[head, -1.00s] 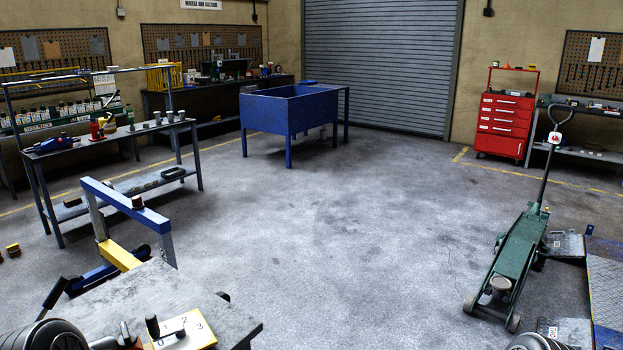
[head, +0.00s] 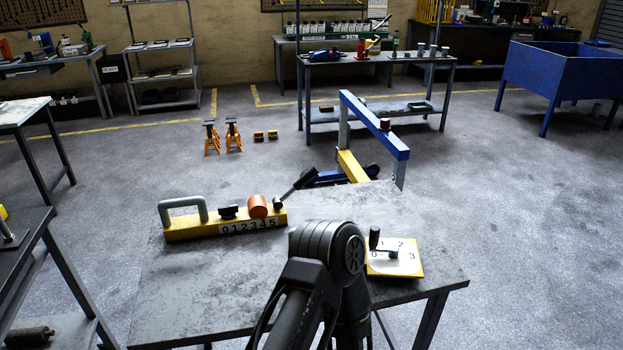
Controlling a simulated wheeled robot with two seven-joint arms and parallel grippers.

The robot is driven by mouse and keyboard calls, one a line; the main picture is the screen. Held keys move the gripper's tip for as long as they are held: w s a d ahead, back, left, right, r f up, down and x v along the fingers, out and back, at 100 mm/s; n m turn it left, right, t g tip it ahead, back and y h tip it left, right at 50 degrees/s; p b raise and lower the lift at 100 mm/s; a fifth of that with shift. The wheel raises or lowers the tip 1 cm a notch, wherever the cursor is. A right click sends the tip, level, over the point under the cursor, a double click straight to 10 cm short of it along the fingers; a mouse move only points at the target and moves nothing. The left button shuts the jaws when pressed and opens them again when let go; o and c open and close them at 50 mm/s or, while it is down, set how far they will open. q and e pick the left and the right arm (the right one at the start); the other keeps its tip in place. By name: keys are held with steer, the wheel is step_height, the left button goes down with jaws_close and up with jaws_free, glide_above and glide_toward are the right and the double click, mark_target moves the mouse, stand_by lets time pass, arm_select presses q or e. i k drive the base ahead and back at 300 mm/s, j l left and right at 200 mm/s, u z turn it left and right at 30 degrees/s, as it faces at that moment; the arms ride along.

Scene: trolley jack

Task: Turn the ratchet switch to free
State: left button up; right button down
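No part in view is clearly marked as a ratchet switch or with the word free. On the worn grey table (head: 190,290) in front of me lies a yellow plate (head: 412,268) with a white dial face numbered 0 to 3 and a black crank handle (head: 375,240). Left of it is a yellow bar (head: 180,232) numbered 0 to 5, with a grey loop handle, an orange cylinder (head: 257,206) and a black lever (head: 298,184) tilted up to the right. A black link of my arm rises in front of the table. Neither gripper shows.
Behind the table stands a blue and yellow frame (head: 374,124). Orange stands (head: 212,138) are on the floor beyond. A workbench (head: 376,64) and a blue tank (head: 560,72) are farther back. A dark bench (head: 30,240) is close on the left. Open floor lies right.

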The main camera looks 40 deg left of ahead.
mark_target(228, 212)
steer(key=u, duration=1.95)
